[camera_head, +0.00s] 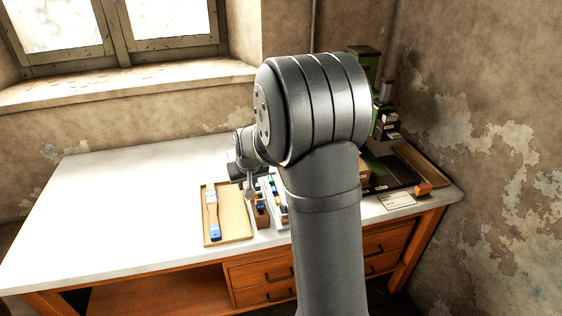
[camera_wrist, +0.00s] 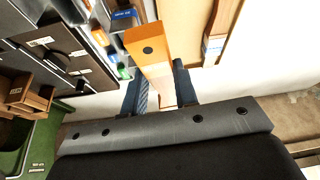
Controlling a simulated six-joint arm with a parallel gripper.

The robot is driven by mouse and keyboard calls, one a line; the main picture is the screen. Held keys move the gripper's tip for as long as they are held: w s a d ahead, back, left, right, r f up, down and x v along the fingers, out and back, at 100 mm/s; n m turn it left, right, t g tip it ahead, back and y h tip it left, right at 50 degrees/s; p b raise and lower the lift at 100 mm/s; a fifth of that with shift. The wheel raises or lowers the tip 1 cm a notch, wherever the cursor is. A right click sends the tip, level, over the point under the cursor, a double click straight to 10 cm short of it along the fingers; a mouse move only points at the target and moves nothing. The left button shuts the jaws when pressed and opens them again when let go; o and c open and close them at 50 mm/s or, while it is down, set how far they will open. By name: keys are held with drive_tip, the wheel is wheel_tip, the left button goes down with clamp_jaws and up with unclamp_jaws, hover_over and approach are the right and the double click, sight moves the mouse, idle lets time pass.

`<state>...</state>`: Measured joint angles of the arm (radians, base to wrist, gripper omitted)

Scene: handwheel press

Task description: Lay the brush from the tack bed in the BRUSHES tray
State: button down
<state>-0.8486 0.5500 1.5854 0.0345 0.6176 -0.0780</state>
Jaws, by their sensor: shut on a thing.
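My gripper (camera_wrist: 161,88) is shut on an orange, flat-ended piece with a dark round hole, which looks like the brush (camera_wrist: 147,45). Its pale part runs back between the two dark fingers. In the head view my gripper (camera_head: 250,192) hangs low beside the right edge of a tan tray (camera_head: 236,230), and the held piece is hard to make out there. Another brush, pale with a blue end (camera_head: 213,220), lies lengthwise in this tray. The tray also shows in the wrist view (camera_wrist: 183,20), to the right of the held piece. I cannot read a BRUSHES label. The tack bed is not identifiable.
Narrow bins (camera_head: 276,200) with small coloured items stand right of the tray, partly behind my arm. The table's left half (camera_head: 100,210) is clear.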

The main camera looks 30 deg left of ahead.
drive_tip(key=shift+m, duration=0.7)
drive_tip(key=s+f, duration=0.1)
drive_tip(key=f, duration=0.1)
drive_tip(key=s+a+f, duration=0.1)
drive_tip(key=s+f, duration=0.1)
drive_tip(key=s+a+f, duration=0.1)
drive_tip(key=f, duration=0.1)
drive_tip(key=shift+s+f, duration=0.25)
drive_tip(key=shift+s, duration=0.15)
drive_tip(key=shift+f, duration=1.55)
drive_tip(key=shift+f, duration=1.3)
drive_tip(key=c, duration=1.1)
unclamp_jaws()
drive_tip(key=shift+o, duration=0.2)
drive_tip(key=v, duration=1.7)
drive_tip(key=shift+s+a+r, duration=0.15)
drive_tip(key=shift+s, duration=0.15)
